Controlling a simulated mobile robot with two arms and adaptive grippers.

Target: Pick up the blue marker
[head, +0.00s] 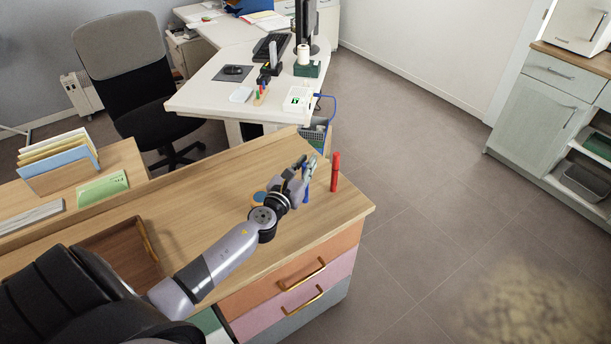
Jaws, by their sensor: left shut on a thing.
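The blue marker (306,196) is upright near the far right corner of the wooden desk top, between the fingers of my left gripper (306,170). The fingers are shut on it and hide part of it. I cannot tell whether its lower end touches the desk. A red marker (335,172) stands upright just right of the gripper, apart from it. My right gripper is not in view.
A round orange and blue item (258,198) lies just left of my gripper. A brown wooden tray (112,250) and green papers (102,189) are farther left. A raised ledge (225,160) runs along the desk's back. The front middle of the desk top is clear.

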